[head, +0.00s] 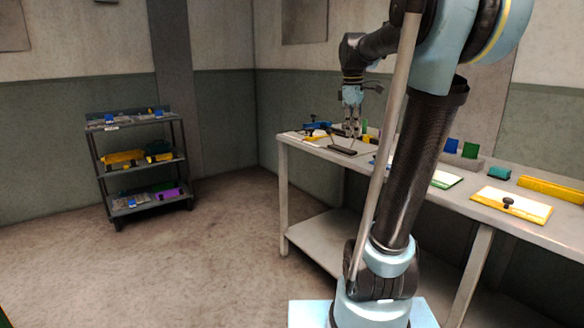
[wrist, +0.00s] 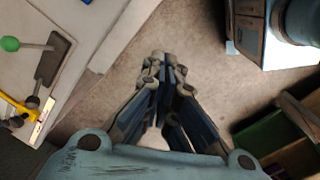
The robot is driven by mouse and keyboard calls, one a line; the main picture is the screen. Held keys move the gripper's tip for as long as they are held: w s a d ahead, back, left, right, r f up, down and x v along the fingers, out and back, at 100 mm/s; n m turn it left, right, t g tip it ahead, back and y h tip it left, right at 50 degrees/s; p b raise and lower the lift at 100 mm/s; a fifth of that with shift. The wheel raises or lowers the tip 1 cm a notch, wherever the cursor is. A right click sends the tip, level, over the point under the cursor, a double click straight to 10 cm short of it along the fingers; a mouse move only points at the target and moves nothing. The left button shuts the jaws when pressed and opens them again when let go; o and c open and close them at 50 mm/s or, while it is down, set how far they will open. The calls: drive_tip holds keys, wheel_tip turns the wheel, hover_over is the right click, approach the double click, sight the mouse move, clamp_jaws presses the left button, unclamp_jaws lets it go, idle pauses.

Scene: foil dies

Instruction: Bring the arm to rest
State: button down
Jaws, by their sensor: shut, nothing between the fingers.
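My gripper (head: 352,128) hangs pointing down at the end of my arm, near the left end of the workbench (head: 282,170) in the head view. In the wrist view my gripper (wrist: 165,62) has its fingers together, shut with nothing between them. Bare floor shows beyond the fingertips there. My arm rises from its base in the right half of the head view and hides part of the bench.
A shelf cart (head: 118,205) stands at left. The floor (head: 190,265) between is clear.

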drive_tip(key=s+a+f+m+t+y, duration=0.1)
drive_tip(key=s+f+m, duration=1.1)
drive_tip(key=s+f, duration=1.3)
drive_tip(key=shift+s+a+f+m, duration=0.3)
drive_tip(key=shift+a+f, duration=0.1)
drive_tip(key=shift+f, duration=0.3)
drive_tip(key=shift+w+f, duration=0.2)
drive_tip(key=shift+w, duration=0.2)
